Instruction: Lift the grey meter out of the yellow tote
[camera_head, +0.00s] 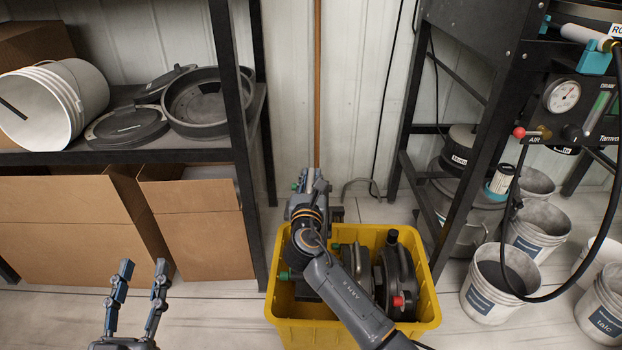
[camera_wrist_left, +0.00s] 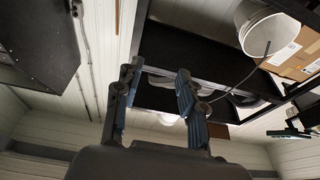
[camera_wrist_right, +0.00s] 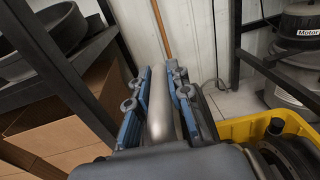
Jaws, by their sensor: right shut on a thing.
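The yellow tote (camera_head: 355,335) stands on the floor at the lower middle of the head view. It also shows at the right of the right wrist view (camera_wrist_right: 245,129). My right gripper (camera_head: 312,185) is above the tote's back left side. It is shut on a grey meter, whose rounded rim (camera_wrist_right: 160,110) runs between the fingers in the right wrist view. My wrist and arm hide most of this meter in the head view. Dark grey meters, one with a red knob (camera_head: 398,301), stand in the tote. My left gripper (camera_head: 138,285) is open and empty, left of the tote.
A dark shelf post (camera_head: 240,150) stands close to the left of the right gripper. Cardboard boxes (camera_head: 205,230) are below the shelf. A black stand (camera_head: 480,90) and white buckets (camera_head: 500,290) are at the right. The floor between left gripper and tote is clear.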

